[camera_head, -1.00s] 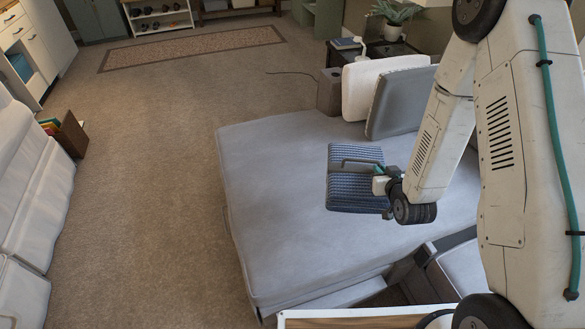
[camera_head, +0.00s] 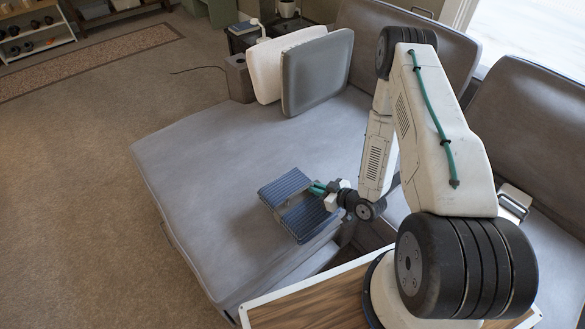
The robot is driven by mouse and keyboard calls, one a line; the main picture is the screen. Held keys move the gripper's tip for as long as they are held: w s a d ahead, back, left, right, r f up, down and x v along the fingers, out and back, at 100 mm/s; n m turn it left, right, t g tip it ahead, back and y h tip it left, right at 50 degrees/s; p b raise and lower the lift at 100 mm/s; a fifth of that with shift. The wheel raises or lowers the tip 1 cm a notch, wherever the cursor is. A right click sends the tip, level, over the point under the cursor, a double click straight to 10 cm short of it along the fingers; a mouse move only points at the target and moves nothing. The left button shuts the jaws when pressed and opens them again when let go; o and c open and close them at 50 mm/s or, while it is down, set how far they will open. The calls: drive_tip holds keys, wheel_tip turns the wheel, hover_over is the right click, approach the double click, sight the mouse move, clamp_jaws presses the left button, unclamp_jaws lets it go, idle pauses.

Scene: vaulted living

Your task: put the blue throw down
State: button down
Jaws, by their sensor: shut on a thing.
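The blue throw (camera_head: 312,218) is a folded, ribbed blue bundle, seen as two parts with a gap between them. My gripper (camera_head: 318,189) is shut on it at its right side, with teal fingers reaching over it. The throw is over the front part of the grey sofa's wide seat (camera_head: 215,190). I cannot tell whether it touches the seat or hangs just above it. My arm comes in from the right and hides part of the sofa behind it.
A white cushion (camera_head: 268,70) and a grey cushion (camera_head: 318,75) lean at the seat's back. A side table (camera_head: 245,42) stands behind them. A wood-topped surface with a white edge (camera_head: 305,310) is at the front. The seat's left and middle are bare; carpet (camera_head: 70,210) lies open on the left.

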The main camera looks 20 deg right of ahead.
drive_tip(key=shift+w+d+f, duration=0.15)
drive_tip(key=shift+w+f, duration=0.65)
drive_tip(key=shift+w, duration=1.45)
drive_tip(key=shift+w+d+f, duration=0.15)
drive_tip(key=shift+w+f, duration=0.6)
drive_tip(key=shift+w, duration=1.45)
drive_tip(key=shift+w+d+f, duration=0.15)
drive_tip(key=shift+w+f, duration=0.65)
drive_tip(key=shift+w, duration=1.45)
drive_tip(key=c, duration=1.5)
unclamp_jaws()
drive_tip(key=shift+f, duration=0.1)
